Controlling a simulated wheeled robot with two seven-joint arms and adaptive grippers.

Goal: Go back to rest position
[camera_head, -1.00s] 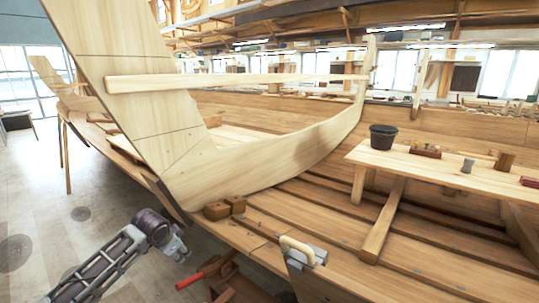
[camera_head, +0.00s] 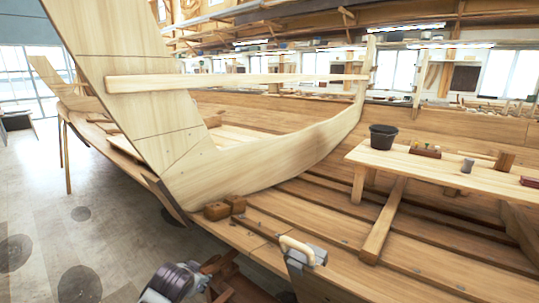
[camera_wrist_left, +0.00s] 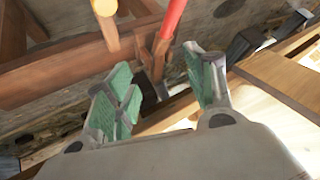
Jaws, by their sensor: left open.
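My left gripper (camera_wrist_left: 165,100) shows in the left wrist view with its two green-padded fingers spread apart and nothing between them. Beyond the fingers are a red handle (camera_wrist_left: 173,18) and a yellow-ended handle (camera_wrist_left: 104,10) near brown wooden framing. In the head view only part of my left arm shows at the bottom edge, low beside the hull; the fingers are hidden or cut off there. My right gripper is in neither view.
The planked wooden hull (camera_head: 250,235) fills the right and centre. A clamp-like tool with a wooden handle (camera_head: 297,249) sits on its edge, near brown blocks (camera_head: 225,207). A bench (camera_head: 430,170) holds a black bucket (camera_head: 383,137). Floor at left is clear.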

